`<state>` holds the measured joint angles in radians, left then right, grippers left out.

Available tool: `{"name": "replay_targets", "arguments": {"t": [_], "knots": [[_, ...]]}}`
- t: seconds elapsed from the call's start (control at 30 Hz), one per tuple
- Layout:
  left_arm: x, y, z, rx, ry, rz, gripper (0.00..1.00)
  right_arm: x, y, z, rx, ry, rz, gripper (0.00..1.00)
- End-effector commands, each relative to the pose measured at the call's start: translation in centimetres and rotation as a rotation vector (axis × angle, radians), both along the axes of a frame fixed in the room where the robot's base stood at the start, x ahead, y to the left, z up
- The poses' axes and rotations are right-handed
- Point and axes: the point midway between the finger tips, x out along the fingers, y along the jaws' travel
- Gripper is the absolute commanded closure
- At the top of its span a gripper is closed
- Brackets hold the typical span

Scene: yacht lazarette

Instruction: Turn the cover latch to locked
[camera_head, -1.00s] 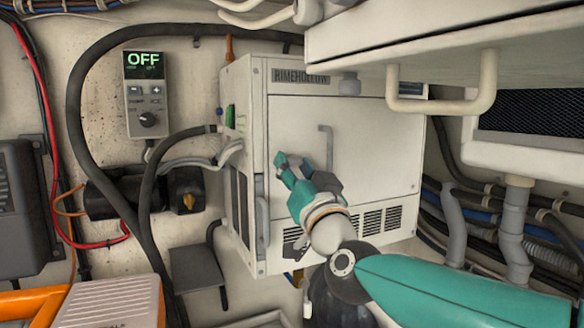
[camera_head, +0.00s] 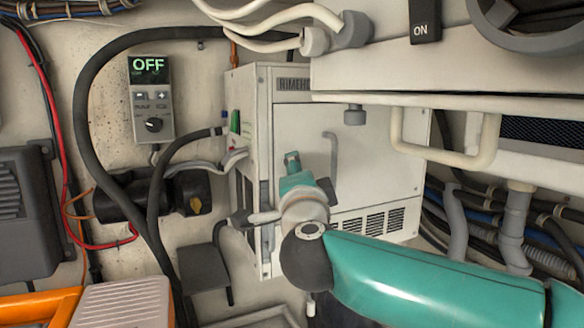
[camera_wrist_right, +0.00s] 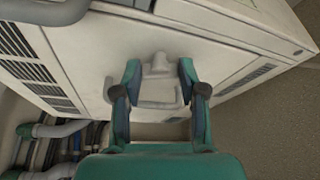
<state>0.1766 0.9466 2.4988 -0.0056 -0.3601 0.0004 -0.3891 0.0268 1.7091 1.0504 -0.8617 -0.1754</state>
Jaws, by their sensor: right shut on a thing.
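The white cabinet (camera_head: 350,150) marked RIMEHOLLOW stands in the middle of the head view. My right gripper (camera_head: 292,160), with teal fingers, is in front of the lower left part of its front. In the wrist view, the right gripper (camera_wrist_right: 158,72) has its fingers on either side of a pale latch piece (camera_wrist_right: 158,66) and is shut on it. A pale loop lies just below that piece in the picture. In the head view my gripper and wrist hide the latch, and I cannot read its locked or unlocked position. My left gripper is not in view.
A control panel (camera_head: 151,98) reading OFF hangs on the wall at left. Black hoses (camera_head: 82,130) loop beside the cabinet. A pale overhead housing with a handle (camera_head: 447,150) hangs over the right side, close above my right forearm. A grey vertical handle (camera_head: 331,157) is on the cabinet front.

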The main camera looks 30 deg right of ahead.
Motion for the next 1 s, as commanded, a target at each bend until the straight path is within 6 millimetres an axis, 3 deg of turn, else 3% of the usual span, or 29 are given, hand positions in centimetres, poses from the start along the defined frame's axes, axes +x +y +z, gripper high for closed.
{"name": "replay_targets", "arguments": {"t": [0.43, 1.0], "knots": [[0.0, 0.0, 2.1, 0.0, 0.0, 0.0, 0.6, 0.0, -0.1, 0.2, 0.303, -0.013, -0.004, 0.94], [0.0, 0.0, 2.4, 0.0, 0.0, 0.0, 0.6, 0.0, -0.1, -0.1, 0.369, -0.017, -0.006, 0.93]]}}
